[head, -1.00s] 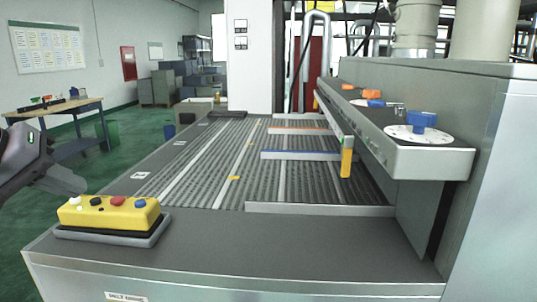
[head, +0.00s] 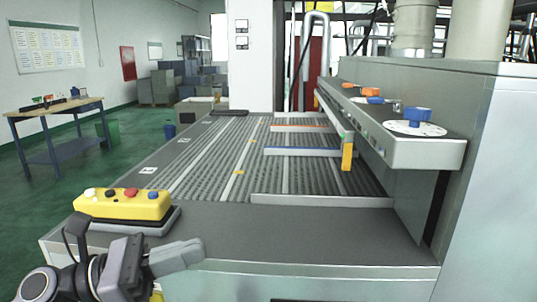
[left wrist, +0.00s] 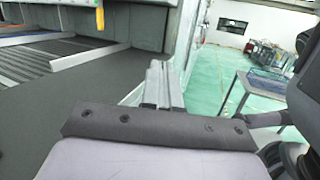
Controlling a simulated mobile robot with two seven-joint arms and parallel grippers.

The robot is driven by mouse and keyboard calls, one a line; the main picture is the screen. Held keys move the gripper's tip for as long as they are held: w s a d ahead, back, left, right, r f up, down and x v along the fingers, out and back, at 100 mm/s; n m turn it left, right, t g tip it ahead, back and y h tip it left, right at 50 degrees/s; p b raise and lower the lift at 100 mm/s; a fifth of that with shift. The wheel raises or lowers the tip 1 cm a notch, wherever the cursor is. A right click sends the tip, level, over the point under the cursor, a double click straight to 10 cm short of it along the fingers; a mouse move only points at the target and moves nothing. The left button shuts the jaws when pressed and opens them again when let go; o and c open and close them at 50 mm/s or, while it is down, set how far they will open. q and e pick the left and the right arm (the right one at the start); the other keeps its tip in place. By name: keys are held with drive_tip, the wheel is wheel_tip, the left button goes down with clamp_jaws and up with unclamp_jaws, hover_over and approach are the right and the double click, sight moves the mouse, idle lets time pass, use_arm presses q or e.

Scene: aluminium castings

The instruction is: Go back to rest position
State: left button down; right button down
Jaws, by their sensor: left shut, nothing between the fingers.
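My left gripper (head: 190,252) is low in the head view, in front of the near edge of the grey machine table (head: 330,235) and below the yellow button box (head: 122,205). Its fingers are together and hold nothing; they point to the right. In the left wrist view the shut fingers (left wrist: 157,80) stand close together beyond the dark pad of the gripper. My right gripper is in neither view.
The button box sits on the table's near left corner. The machine housing with blue and orange knobs (head: 420,117) rises at the right. A workbench (head: 55,108) stands far left on open green floor. The left wrist view shows another table (left wrist: 262,85) at right.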

use_arm(q)
drive_tip(key=a+f+n+t+y, duration=0.5)
drive_tip(key=f+n, duration=0.5)
drive_tip(key=n, duration=0.8)
drive_tip(key=a+f+n+t+y, duration=0.2)
drive_tip(key=f+n+t+y, duration=0.65)
drive_tip(key=n, duration=0.85)
drive_tip(key=s+f+n+g+y, duration=0.1)
drive_tip(key=s+f+n+g, duration=0.3)
drive_tip(key=s+f+n, duration=0.3)
drive_tip(key=s+a+f+n+g+y, duration=0.1)
drive_tip(key=s+f+n+g, duration=0.3)
drive_tip(key=f, duration=0.9)
drive_tip(key=s+n+y, duration=0.1)
drive_tip(key=s+n, duration=0.1)
drive_tip(key=n, duration=0.1)
drive_tip(key=shift+s+a+g, duration=0.2)
drive_tip(key=shift+s+g, duration=0.15)
drive_tip(key=shift+s, duration=0.05)
drive_tip(key=shift+y, duration=0.25)
